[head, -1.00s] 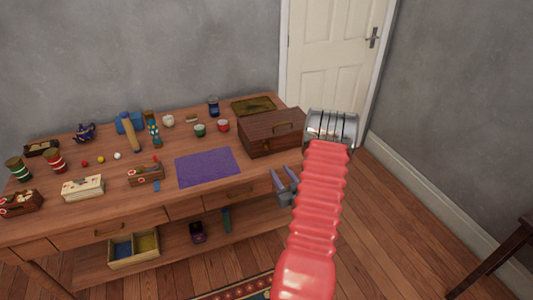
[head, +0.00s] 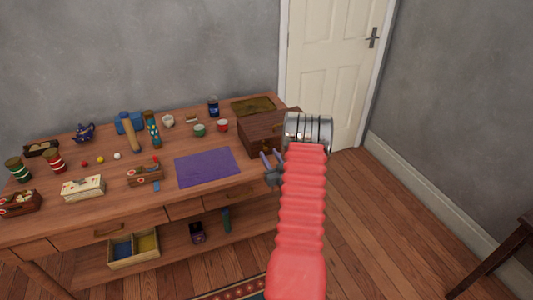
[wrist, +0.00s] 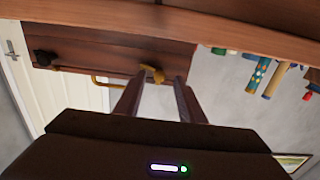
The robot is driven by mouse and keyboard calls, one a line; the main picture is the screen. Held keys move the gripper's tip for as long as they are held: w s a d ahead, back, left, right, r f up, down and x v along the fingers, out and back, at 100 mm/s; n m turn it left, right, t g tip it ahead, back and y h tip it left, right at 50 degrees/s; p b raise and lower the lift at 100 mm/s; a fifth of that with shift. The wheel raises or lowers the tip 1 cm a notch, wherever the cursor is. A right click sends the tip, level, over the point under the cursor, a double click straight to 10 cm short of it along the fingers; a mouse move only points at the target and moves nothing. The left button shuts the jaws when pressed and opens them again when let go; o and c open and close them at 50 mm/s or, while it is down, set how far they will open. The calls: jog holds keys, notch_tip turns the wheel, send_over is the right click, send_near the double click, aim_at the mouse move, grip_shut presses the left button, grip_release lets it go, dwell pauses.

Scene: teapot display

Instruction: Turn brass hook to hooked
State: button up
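The brass hook (wrist: 152,73) is a small gold fitting on the front of a brown wooden box (wrist: 100,52). In the wrist view it appears just beyond my fingertips, roughly in line with the gap between them; I cannot tell whether they touch it or which way it is turned. My gripper (wrist: 157,82) is open, its two dark fingers apart with nothing held between them. In the head view the box (head: 258,130) stands at the right end of the workbench, partly covered by my arm, and my gripper (head: 272,156) is at its front.
The workbench (head: 110,205) carries a purple mat (head: 207,167) left of the box and a blue-topped mallet (head: 130,125). Several tins, small boxes and a dark teapot (head: 84,132) stand further left. A white door (head: 333,60) is behind.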

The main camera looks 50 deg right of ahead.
aim_at(266, 150)
jog(key=shift+x, duration=1.55)
jog(key=shift+c, duration=0.6)
